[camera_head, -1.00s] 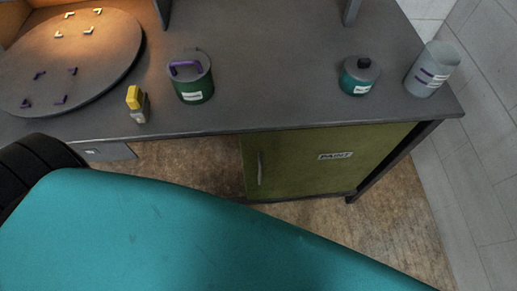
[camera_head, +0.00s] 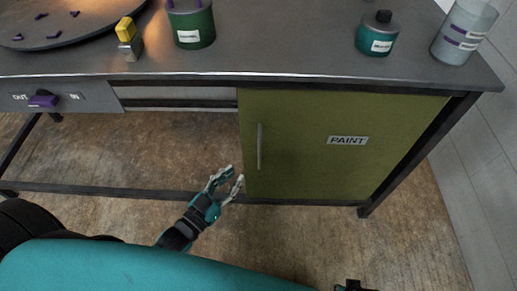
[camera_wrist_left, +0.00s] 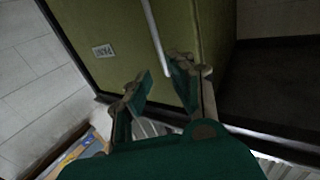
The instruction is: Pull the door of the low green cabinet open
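The low green cabinet door (camera_head: 300,150) is shut under the bench, with a "PAINT" label and an upright metal bar handle (camera_head: 260,146) near its left edge. The door (camera_wrist_left: 120,40) and the pale handle (camera_wrist_left: 155,35) also show in the left wrist view. My left gripper (camera_head: 231,178) is open and empty, just left of and below the handle, near the door's lower left corner. In the left wrist view my left gripper's fingers (camera_wrist_left: 160,85) are spread, with the handle's end near the right finger; I cannot tell whether they touch. A small dark piece at the bottom edge may be my right gripper.
The bench top (camera_head: 270,50) holds a green pot (camera_head: 190,25), a teal jar (camera_head: 377,35), a pale cylinder (camera_head: 464,32) and a yellow-topped block (camera_head: 128,38). A bench leg (camera_head: 405,170) stands right of the door. The floor before the cabinet is clear.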

